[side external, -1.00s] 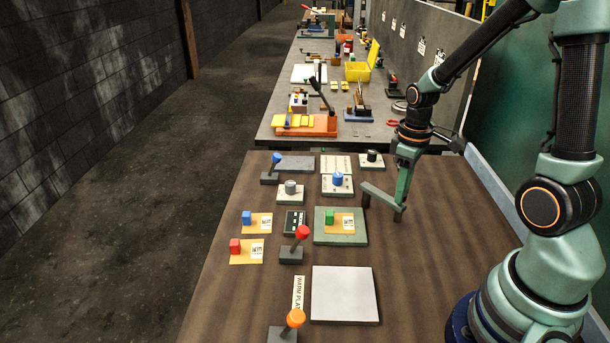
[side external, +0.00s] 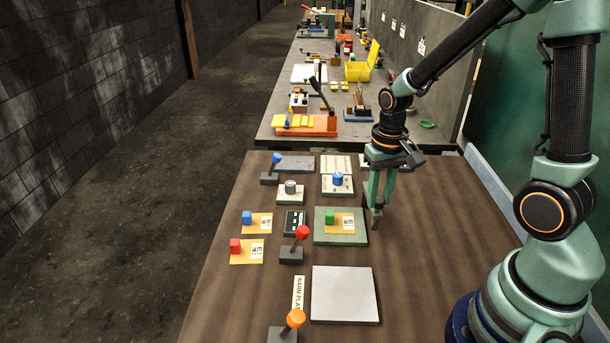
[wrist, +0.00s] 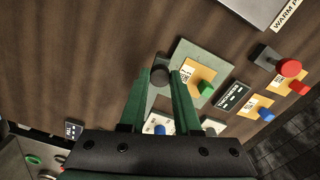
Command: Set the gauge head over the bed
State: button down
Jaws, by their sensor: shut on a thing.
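My gripper (side external: 376,216) is low at the right edge of a flat green plate (side external: 326,239), probably the bed. In the wrist view its two fingers (wrist: 159,72) are shut on a dark grey rounded piece, which I take to be the gauge head (wrist: 160,76). The piece is beside the plate's edge, not over its middle. The fingers hide most of it in the side view, and I cannot tell how it is supported. A yellow card (side external: 345,222) with a green block (side external: 330,216) lies on the plate; the block also shows in the wrist view (wrist: 205,88).
Left of the plate are a dark label (side external: 294,222), a red-knobbed lever (side external: 302,233) and cards with blue (side external: 247,217) and red (side external: 235,245) blocks. A blue-knobbed plate (side external: 337,185) stands behind. A pale warm plate (side external: 344,294) lies in front. The table's right side is clear.

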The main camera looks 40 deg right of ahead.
jog(key=w+a+m, duration=0.3)
jog(key=w+m, duration=0.3)
jog(key=m, duration=0.2)
jog(key=shift+m, duration=0.3)
jog(key=shift+w+a+r, duration=0.1)
jog(key=shift+w, duration=0.1)
jog(key=c, duration=0.6)
grip_release()
jog(key=shift+s, duration=0.1)
notch_tip(320, 180, up, 12)
